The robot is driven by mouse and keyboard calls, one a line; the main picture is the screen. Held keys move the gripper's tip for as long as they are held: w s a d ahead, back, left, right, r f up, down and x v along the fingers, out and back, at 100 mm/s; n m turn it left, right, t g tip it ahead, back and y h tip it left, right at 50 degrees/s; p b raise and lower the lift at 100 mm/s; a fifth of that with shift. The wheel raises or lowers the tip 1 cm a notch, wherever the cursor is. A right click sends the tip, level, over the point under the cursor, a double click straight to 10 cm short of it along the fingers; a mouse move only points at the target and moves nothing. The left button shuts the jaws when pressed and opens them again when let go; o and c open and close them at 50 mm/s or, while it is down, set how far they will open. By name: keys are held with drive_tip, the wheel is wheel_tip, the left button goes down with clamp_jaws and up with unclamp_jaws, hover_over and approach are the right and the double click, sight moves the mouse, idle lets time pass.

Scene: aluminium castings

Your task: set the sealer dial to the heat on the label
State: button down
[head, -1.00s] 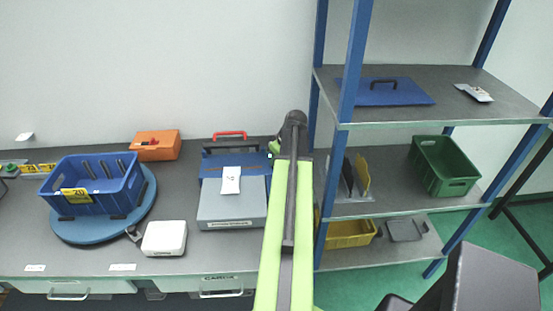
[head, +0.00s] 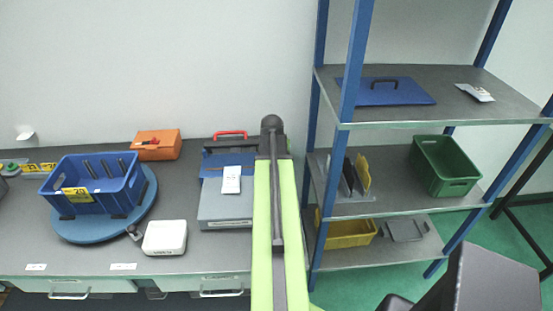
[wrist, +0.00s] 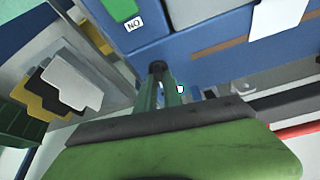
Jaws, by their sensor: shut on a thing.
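The sealer (head: 225,206) is a grey and blue machine on the bench, left of my arm in the head view. A white paper label (head: 231,180) lies on its top; its print is too small to read. In the wrist view the sealer's blue body (wrist: 190,55) fills the upper middle, with part of the white paper (wrist: 277,14) at upper right. A small dark round knob, seemingly the dial (wrist: 157,67), sits at the tips of my gripper (wrist: 160,84). The green fingers are closed on it. Its pointer and markings cannot be made out. My arm hides the gripper in the head view.
A green switch (wrist: 120,8) marked "NO" is close by the knob. A white box (head: 164,238), blue crate (head: 88,205) and orange case (head: 155,145) are left. A blue-posted shelf (head: 351,80) stands right of my arm.

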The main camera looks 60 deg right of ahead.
drive_tip(key=shift+w+a+m+g, duration=0.15)
drive_tip(key=shift+m+g, duration=0.25)
drive_tip(key=shift+m, duration=0.6)
drive_tip(key=shift+f, duration=0.1)
drive_tip(key=c, duration=1.5)
unclamp_jaws()
